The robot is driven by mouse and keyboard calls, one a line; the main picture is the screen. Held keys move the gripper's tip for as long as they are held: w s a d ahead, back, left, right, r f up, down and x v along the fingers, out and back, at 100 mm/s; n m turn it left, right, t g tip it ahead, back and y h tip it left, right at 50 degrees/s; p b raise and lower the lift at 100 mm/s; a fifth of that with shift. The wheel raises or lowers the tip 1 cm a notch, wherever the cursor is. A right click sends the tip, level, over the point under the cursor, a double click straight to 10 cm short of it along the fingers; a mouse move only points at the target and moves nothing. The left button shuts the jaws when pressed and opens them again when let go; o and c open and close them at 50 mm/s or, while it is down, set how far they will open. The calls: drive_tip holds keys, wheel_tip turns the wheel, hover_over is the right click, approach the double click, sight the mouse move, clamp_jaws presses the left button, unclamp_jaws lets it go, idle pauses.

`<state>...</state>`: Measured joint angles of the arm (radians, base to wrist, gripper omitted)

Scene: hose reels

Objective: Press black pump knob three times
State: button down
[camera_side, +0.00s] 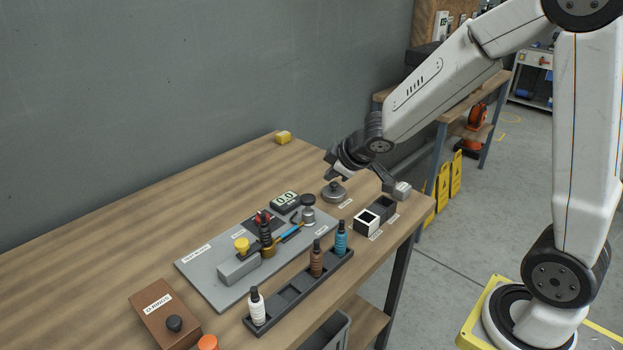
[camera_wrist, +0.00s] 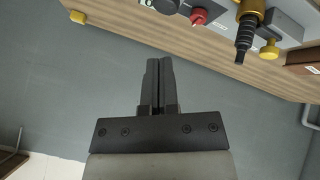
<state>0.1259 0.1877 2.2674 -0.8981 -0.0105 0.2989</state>
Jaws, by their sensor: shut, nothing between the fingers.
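The black pump knob (camera_side: 308,199) tops a short metal cylinder at the right part of the grey panel (camera_side: 215,285) in the side view. In the wrist view a dark round part at the top edge (camera_wrist: 166,5) looks like this knob, partly cut off. My gripper (camera_side: 333,163) is above the table, up and to the right of the knob and apart from it. In the wrist view its two black fingers (camera_wrist: 158,63) are together with nothing between them. The small fingertips are hard to make out in the side view.
A red knob (camera_side: 262,217), a brass-and-black fitting (camera_side: 266,240), a yellow knob (camera_side: 242,244) and a display (camera_side: 285,200) crowd the panel. A round metal piece (camera_side: 334,193) lies below my gripper. A rack of bottles (camera_side: 290,293) stands in front. The far left table is clear.

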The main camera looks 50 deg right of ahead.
sight(311, 198)
drive_tip(key=w+d+r+n+t+y, duration=0.1)
drive_tip(key=w+n+y, duration=0.1)
drive_tip(key=w+n, duration=0.3)
drive_tip(key=shift+w+r+n+y, duration=0.3)
drive_tip(key=shift+w+r+n, duration=0.1)
drive_tip(key=shift+w, duration=0.6)
drive_tip(key=shift+f, duration=0.25)
drive_tip(key=shift+f, duration=4.15)
